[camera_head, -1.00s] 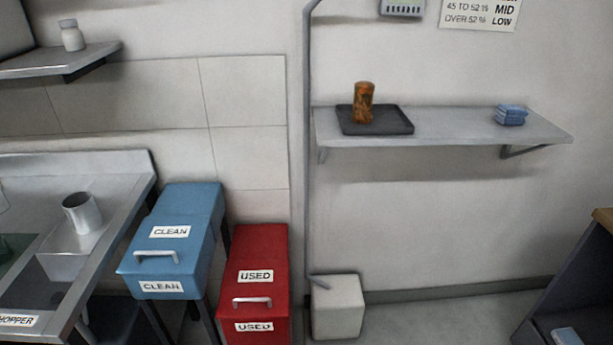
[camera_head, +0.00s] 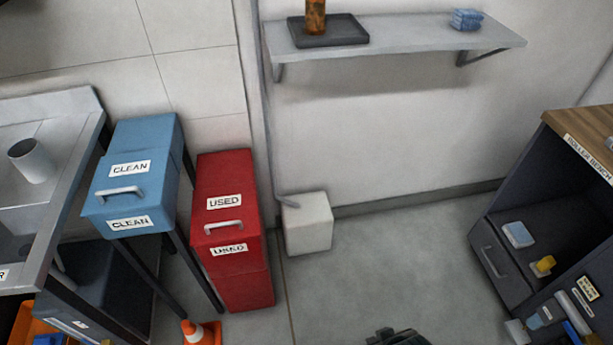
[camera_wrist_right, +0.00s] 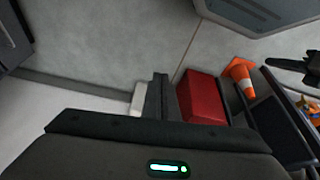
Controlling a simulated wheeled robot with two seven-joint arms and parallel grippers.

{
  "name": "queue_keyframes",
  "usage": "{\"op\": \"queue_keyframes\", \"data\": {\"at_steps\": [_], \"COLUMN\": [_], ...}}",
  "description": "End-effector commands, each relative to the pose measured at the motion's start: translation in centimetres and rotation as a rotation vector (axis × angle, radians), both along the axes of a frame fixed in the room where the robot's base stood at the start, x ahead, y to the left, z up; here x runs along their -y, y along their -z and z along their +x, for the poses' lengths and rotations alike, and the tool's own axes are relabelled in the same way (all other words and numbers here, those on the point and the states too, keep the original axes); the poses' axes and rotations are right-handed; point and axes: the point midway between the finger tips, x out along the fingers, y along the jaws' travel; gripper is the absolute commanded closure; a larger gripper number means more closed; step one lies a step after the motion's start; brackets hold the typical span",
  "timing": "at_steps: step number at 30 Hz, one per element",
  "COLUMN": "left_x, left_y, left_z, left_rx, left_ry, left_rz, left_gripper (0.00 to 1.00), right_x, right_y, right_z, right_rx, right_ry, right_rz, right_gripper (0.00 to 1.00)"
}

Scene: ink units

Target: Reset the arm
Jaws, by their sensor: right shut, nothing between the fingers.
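My right gripper (camera_head: 398,338) just enters the bottom edge of the head view, over bare floor, with most of it cut off. In the right wrist view its dark fingers (camera_wrist_right: 157,95) are together with nothing held between them. My left gripper is outside the head view. A dark gripper-like part (camera_wrist_right: 297,68) at the right edge of the right wrist view may be my left gripper, but its jaws are unclear.
A blue CLEAN box (camera_head: 140,180) and a red USED box (camera_head: 228,190) stand left, an orange cone (camera_head: 201,333) below. A wall shelf (camera_head: 410,44) is at the back, a dark bench (camera_head: 500,262) at right. The middle floor is clear.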

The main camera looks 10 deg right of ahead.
Motion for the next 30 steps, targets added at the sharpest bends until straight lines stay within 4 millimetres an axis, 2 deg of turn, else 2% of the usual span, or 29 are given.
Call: {"op": "queue_keyframes", "data": {"at_steps": [3, 8, 12, 18, 24, 30], "left_x": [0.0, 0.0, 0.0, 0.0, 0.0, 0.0], "left_y": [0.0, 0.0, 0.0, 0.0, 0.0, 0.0], "left_z": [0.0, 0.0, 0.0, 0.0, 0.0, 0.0], "left_rx": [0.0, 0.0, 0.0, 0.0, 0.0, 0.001], "left_ry": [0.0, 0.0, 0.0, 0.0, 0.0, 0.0], "left_rz": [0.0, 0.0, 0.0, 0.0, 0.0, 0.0], "left_gripper": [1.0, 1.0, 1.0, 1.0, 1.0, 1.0], "right_x": [-0.6, -1.4, -2.0, -2.6, -2.8, -2.8], "right_y": [4.4, 10.4, 15.2, 20.6, 23.1, 23.6], "right_z": [0.8, 1.3, 1.0, -0.4, -1.6, -1.8], "right_rx": [0.018, 0.056, 0.09, 0.136, 0.164, 0.172], "right_ry": [-0.005, -0.012, -0.02, -0.029, -0.035, -0.036], "right_rz": [0.009, 0.025, 0.039, 0.057, 0.067, 0.069], "right_gripper": [1.0, 1.0, 1.0, 1.0, 1.0, 1.0]}}
